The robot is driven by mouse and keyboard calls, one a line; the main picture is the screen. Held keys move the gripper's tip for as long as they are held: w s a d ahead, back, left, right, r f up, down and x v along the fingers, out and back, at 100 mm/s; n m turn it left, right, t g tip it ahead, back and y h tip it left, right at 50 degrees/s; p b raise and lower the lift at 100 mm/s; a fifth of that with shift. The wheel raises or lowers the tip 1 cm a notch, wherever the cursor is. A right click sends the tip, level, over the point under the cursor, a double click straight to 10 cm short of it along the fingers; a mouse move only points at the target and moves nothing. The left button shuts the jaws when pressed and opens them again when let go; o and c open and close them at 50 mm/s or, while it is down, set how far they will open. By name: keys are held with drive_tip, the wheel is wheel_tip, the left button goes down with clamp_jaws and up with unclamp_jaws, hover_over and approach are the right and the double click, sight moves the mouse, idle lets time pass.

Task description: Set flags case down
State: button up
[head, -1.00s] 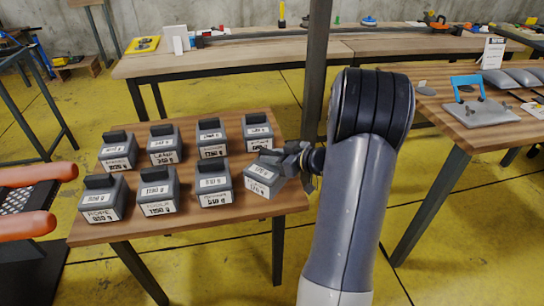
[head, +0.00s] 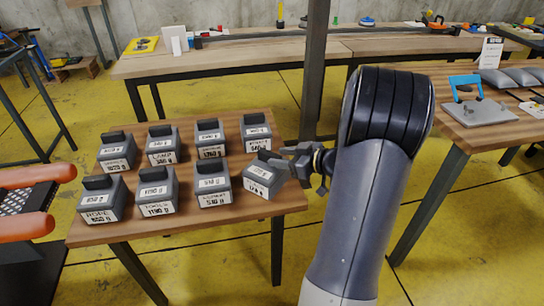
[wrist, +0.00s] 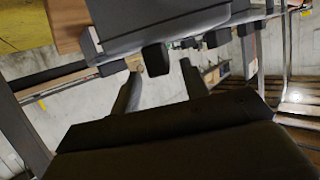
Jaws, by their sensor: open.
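A grey case (head: 258,184) with a dark handle and white labels is at the front right of the small wooden table. Its label is too small to read, so I cannot confirm it is the flags case. It looks turned or slightly tilted compared with the others, and its contact with the tabletop is hard to judge. My gripper (head: 287,160) is open just right of its handle, fingers pointing at it.
Several similar grey cases (head: 157,192) stand in two rows on the wooden table (head: 130,230). A metal post (head: 315,80) rises behind my gripper. Another table (head: 455,125) with tools is at the right, and a long workbench (head: 240,60) stands behind.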

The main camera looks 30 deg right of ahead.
drive_tip(key=v, duration=0.7)
drive_tip(key=shift+s+d, duration=0.15)
drive_tip(key=shift+s, duration=0.2)
